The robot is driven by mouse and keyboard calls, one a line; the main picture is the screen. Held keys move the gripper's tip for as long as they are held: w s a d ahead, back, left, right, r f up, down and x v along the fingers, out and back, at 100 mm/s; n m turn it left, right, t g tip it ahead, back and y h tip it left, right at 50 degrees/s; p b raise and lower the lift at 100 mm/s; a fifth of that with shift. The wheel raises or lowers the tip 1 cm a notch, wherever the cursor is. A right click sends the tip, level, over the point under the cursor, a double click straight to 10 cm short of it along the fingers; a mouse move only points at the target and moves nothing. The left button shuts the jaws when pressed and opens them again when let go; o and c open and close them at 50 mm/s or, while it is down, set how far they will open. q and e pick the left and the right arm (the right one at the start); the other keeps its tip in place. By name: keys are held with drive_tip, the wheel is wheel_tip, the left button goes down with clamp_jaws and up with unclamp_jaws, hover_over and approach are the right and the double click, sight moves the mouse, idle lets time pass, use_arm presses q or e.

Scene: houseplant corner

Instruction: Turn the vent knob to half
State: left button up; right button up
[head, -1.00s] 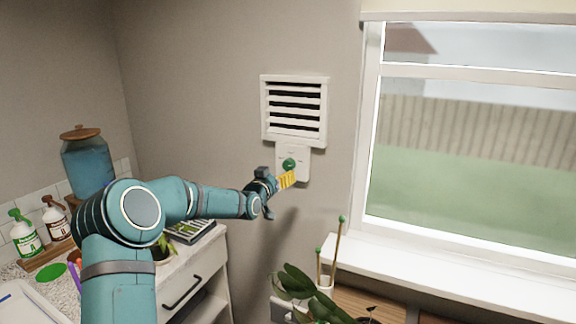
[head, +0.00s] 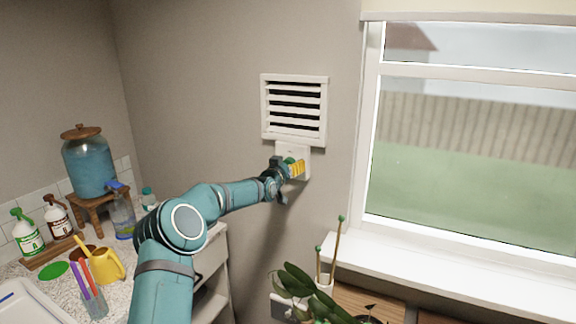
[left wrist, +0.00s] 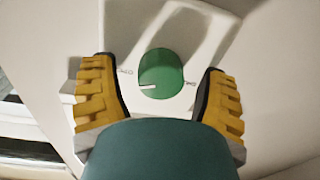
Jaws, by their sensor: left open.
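The green vent knob (left wrist: 161,73) sits on a white plate (head: 284,149) below the wall vent (head: 295,109). In the left wrist view the knob is round, with a white pointer line toward the lower left in the picture and small marks on the plate at either side. My left gripper (left wrist: 160,100) is open, with one yellow finger on each side of the knob and a visible gap to each. In the head view my left gripper (head: 296,166) is at the plate and covers part of the knob (head: 289,160). My right gripper is not in view.
A window with a white sill (head: 430,260) is to the right. A leafy plant (head: 305,290) and sticks stand below the vent. A counter at left holds spray bottles (head: 27,234), a yellow watering can (head: 106,266) and a blue dispenser (head: 90,165).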

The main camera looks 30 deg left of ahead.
use_arm(q)
drive_tip(key=c, duration=1.2)
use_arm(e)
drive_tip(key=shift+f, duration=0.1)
use_arm(q)
drive_tip(key=n+b, duration=0.3)
drive_tip(key=shift+n, duration=0.4)
drive_tip(key=n+b, duration=0.3)
drive_tip(key=n, duration=0.1)
drive_tip(key=shift+a+b, duration=0.1)
drive_tip(key=shift+b, duration=0.25)
drive_tip(key=shift+r+n+b, duration=0.1)
drive_tip(key=shift+n+b, duration=0.35)
drive_tip(key=shift+n, duration=0.65)
drive_tip(key=shift+r+n+b, duration=0.1)
drive_tip(key=shift+n+b, duration=0.6)
drive_tip(key=shift+n, duration=1)
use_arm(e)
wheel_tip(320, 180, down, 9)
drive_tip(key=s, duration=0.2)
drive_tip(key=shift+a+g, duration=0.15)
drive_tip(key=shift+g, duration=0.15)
